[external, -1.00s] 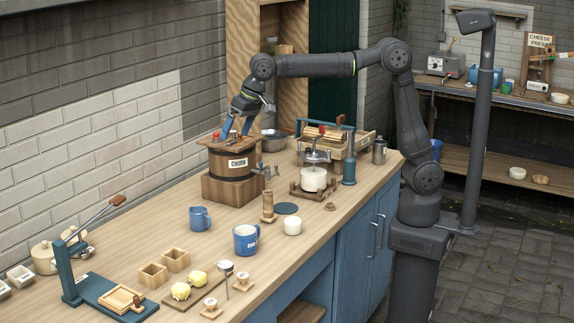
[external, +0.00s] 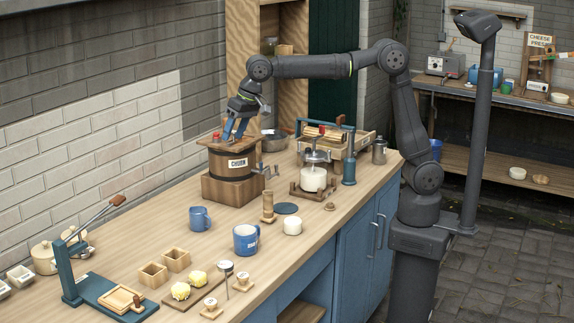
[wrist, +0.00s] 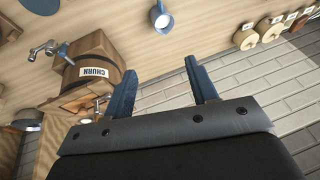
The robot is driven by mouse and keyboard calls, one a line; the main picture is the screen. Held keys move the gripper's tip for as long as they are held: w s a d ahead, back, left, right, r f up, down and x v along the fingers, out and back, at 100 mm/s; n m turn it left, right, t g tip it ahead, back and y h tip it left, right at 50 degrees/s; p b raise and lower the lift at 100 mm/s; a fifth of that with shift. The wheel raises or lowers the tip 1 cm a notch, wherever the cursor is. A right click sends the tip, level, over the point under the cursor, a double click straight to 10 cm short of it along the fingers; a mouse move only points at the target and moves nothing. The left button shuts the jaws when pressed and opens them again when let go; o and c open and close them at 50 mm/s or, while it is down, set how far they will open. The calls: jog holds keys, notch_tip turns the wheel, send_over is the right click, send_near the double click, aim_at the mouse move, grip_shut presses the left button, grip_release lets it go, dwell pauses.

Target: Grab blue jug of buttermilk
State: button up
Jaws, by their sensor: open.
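A larger blue jug (external: 246,239) with a white label stands upright near the front of the worktop; the label is too small to read. A smaller plain blue mug (external: 200,218) stands behind and left of it. One blue vessel (wrist: 160,17) shows at the top edge of the wrist view; I cannot tell for sure which of the two it is. My gripper (external: 235,130) is open and empty, pointing down above the wooden churn (external: 236,165), well away from both vessels. Its spread blue fingers also show in the wrist view (wrist: 160,72).
The churn stands on a wooden block, with a tap at its side. Wooden boxes (external: 165,268) and butter pieces (external: 190,284) are nearer the front.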

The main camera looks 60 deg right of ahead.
jog(key=w+a+f+m+g+h, duration=0.1)
jog(key=w+a+f+m+g, duration=0.1)
jog(key=w+a+f+m, duration=0.45)
jog(key=m+g+h, duration=0.1)
jog(key=m+g, duration=0.1)
jog(key=m, duration=0.7)
send_over(207, 225)
jog(key=s+a, duration=0.1)
notch_tip(207, 225, down, 6)
notch_tip(207, 225, down, 17)
jog(key=shift+w+d+f, duration=0.1)
jog(key=shift+f, duration=0.05)
grip_shut()
